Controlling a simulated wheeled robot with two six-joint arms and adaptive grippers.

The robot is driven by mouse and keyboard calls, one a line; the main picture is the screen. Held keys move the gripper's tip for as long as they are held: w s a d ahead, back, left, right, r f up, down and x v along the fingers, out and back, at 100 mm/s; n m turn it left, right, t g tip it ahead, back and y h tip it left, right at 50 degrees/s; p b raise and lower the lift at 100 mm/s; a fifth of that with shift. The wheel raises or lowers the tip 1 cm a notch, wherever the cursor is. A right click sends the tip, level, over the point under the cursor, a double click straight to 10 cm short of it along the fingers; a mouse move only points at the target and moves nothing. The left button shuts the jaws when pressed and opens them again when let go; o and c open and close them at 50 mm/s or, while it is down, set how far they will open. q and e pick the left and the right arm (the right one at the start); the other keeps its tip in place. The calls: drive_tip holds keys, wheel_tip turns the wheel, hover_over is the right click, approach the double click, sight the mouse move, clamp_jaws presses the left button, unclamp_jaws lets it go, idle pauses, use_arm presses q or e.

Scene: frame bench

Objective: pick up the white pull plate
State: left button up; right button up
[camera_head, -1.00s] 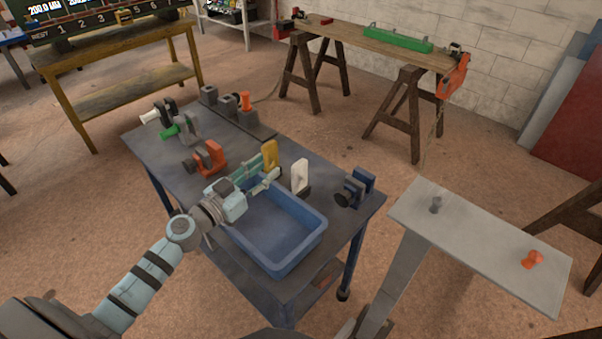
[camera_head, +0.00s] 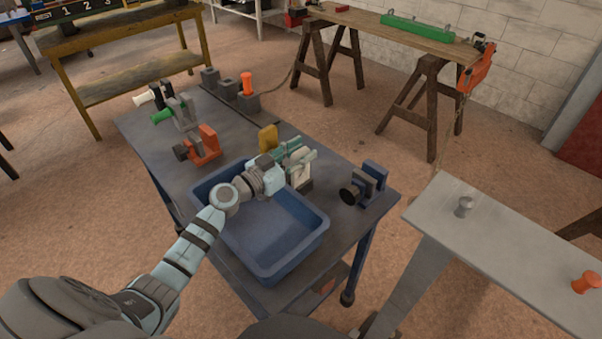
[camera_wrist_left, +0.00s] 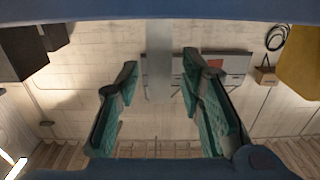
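The white pull plate (camera_head: 300,174) stands upright in a dark holder on the bench, just beyond the blue tray's far rim. My left gripper (camera_head: 302,158) is at the plate, and its green fingers partly cover it in the head view. In the left wrist view the two fingers (camera_wrist_left: 160,110) are spread apart. A pale grey upright strip (camera_wrist_left: 158,65), which looks like the plate seen edge-on, shows between them with clear gaps on both sides. I see no contact with it. My right gripper is not in view.
A blue tray (camera_head: 318,238) lies under my left forearm. A yellow plate (camera_head: 268,138) stands left of the white one, also in the wrist view (camera_wrist_left: 300,65). A blue clamp (camera_head: 371,178) stands to the right, an orange one (camera_head: 208,145) to the left.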

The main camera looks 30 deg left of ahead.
use_arm(q)
clamp_jaws()
idle(0.5)
